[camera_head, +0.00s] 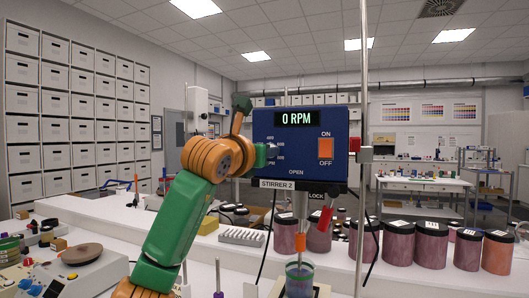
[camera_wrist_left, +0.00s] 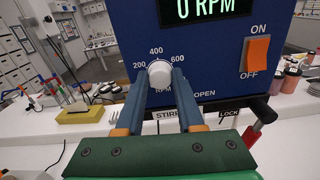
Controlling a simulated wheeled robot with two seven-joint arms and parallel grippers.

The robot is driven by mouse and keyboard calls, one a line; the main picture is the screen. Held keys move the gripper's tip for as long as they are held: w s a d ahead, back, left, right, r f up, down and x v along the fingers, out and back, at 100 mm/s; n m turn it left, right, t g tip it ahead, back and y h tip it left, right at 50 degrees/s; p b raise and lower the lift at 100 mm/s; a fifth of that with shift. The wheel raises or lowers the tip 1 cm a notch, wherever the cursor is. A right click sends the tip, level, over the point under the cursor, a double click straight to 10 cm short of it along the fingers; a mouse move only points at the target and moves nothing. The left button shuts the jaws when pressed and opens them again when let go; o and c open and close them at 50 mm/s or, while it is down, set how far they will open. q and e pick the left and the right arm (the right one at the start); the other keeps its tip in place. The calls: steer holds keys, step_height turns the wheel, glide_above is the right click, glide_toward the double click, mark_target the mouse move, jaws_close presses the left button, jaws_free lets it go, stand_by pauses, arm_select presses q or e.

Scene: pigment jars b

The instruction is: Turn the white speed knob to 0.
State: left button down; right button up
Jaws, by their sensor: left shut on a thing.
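The white speed knob (camera_wrist_left: 159,72) is on the front of the blue stirrer box (camera_head: 345,140), among the scale marks 200, 400 and 600. My left gripper (camera_wrist_left: 160,82) is shut on the knob, with one blue finger on each side of it. In the head view my left gripper (camera_head: 270,152) reaches the box's left front and mostly hides the knob. The display (camera_head: 297,118) reads 0 RPM. I cannot make out a pointer mark on the knob. My right gripper is not in view.
An orange ON/OFF switch (camera_head: 325,148) is right of the knob. Below the box, a glass beaker (camera_head: 299,279) stands under the stirrer shaft. Several dark-red jars (camera_head: 431,245) line the white bench on the right. A vertical metal rod (camera_head: 363,80) stands by the box.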

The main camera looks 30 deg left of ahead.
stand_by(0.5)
arm_select(q)
steer(key=c, duration=0.5)
jaws_free()
steer(key=b+v, duration=0.4)
steer(key=v, duration=0.3)
